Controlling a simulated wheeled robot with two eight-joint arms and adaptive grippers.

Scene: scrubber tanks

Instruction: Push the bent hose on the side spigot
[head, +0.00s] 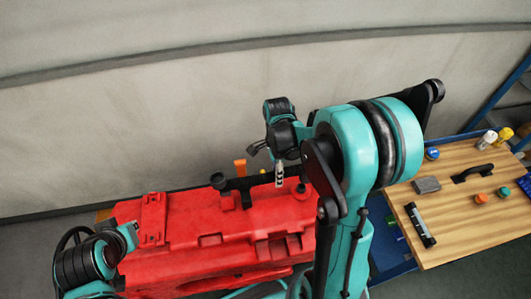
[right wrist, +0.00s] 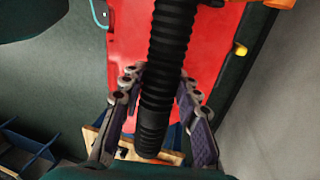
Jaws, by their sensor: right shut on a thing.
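A black ribbed hose (right wrist: 172,45) runs down the middle of the right wrist view, between the two fingers of my right gripper (right wrist: 160,88). The gripper is shut on the hose. Its lower end tilts slightly left. I cannot pick out the side spigot for certain.
A wooden-topped workbench (head: 455,235) stands at the right, with a grey block (head: 426,185), a black handle (head: 473,172) and several small coloured parts. Black fittings (head: 218,181) stand on the tank's top. A pale wall (head: 150,120) rises behind.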

